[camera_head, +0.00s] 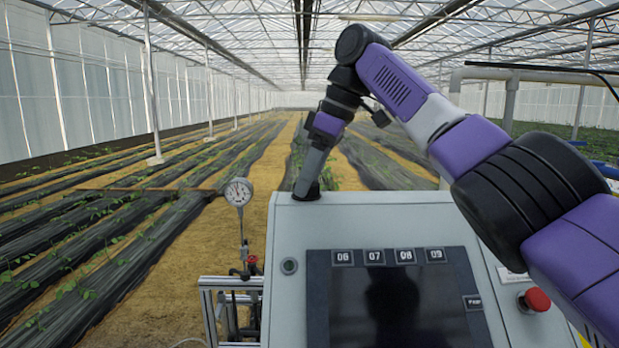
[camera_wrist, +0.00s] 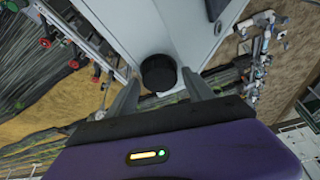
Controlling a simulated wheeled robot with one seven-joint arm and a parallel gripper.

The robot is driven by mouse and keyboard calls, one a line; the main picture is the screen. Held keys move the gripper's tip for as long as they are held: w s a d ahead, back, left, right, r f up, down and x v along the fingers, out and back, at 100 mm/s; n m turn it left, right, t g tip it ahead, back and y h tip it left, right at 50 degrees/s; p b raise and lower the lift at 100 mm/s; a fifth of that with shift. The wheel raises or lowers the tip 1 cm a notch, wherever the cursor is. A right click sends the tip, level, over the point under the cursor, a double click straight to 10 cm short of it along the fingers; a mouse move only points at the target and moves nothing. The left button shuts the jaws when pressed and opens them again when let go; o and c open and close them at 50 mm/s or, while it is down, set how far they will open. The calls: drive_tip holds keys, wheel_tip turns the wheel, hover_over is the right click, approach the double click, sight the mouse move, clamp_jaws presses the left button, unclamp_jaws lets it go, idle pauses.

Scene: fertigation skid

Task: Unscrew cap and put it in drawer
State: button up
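A black round cap (camera_wrist: 158,72) sits on the light grey cabinet (camera_wrist: 185,30), seen in the wrist view. In the head view a dark part of it (camera_head: 306,192) shows at the top left of the cabinet, mostly behind my gripper. My gripper (camera_head: 308,183) points down at that spot. In the wrist view the fingers of my gripper (camera_wrist: 162,92) are spread, one to each side of the cap, with gaps between them and it. I cannot tell how far down the fingers reach along the cap. No drawer can be made out in either view.
The cabinet front has a dark screen (camera_head: 395,300) and a red emergency button (camera_head: 535,300). A pressure gauge (camera_head: 238,192) on a pipe stands left of the cabinet, above a metal frame (camera_head: 228,284). Red-handled valves (camera_wrist: 73,63) and pipe fittings (camera_wrist: 256,70) flank the cabinet.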

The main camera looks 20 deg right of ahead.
drive_tip(key=o, duration=0.6)
drive_tip(key=shift+c, duration=0.2)
